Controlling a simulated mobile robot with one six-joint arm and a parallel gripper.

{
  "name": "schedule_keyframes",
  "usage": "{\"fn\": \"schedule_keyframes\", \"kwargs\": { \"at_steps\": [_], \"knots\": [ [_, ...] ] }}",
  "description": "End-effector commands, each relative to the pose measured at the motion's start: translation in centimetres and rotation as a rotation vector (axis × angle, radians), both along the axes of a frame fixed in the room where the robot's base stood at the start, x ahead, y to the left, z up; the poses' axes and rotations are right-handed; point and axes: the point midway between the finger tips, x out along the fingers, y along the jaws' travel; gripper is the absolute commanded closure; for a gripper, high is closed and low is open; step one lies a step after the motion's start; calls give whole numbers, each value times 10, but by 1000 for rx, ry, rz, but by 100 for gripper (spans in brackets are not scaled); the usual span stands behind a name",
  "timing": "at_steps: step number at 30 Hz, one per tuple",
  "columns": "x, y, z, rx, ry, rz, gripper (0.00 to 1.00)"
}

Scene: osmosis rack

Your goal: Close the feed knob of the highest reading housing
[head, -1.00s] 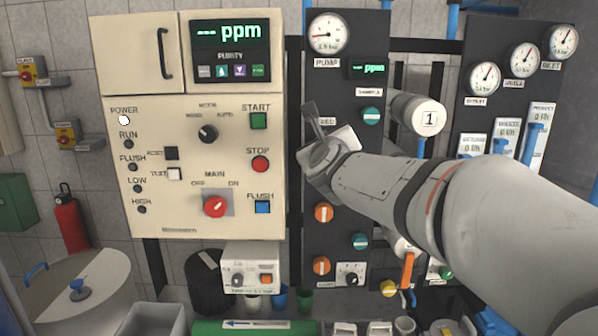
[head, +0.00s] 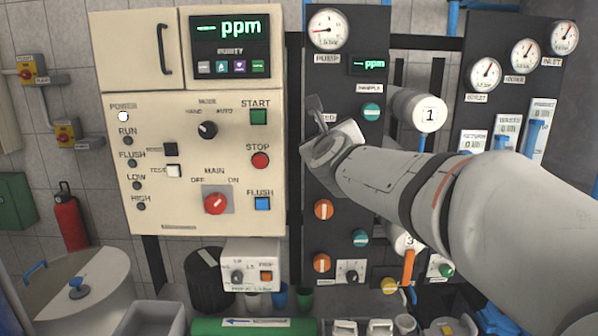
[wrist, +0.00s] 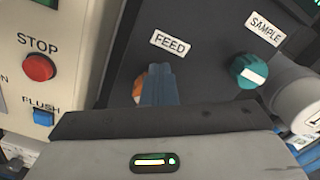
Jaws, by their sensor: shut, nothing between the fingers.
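My gripper (head: 316,106) is shut and empty, in front of the dark valve panel. In the wrist view its closed fingers (wrist: 160,82) lie over an orange knob under the FEED label (wrist: 170,43). Only the left side of this feed knob (wrist: 138,88) shows; I cannot tell whether the fingers touch it. In the head view my gripper and wrist hide this knob. A white-ended housing marked 1 (head: 430,115) is beside the panel; a housing marked 3 (head: 406,242) is lower, partly hidden. The main display (head: 231,47) and small panel display (head: 370,64) show dashes and ppm.
A teal SAMPLE knob (wrist: 249,72) is right of the fingers. Lower on the panel are orange knobs (head: 323,210) and a teal knob (head: 360,238). The cream control box (head: 180,225), with its red stop button (head: 261,160), is close on the left.

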Motion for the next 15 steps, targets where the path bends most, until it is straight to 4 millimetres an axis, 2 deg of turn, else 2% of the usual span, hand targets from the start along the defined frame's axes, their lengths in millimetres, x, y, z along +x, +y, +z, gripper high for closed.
{"fn": "schedule_keyframes", "kwargs": {
  "at_steps": [7,15],
  "knots": [
    [-3,1,5,0,1,2,100],
    [-34,1,7,1,-1,2,100]
  ]
}}
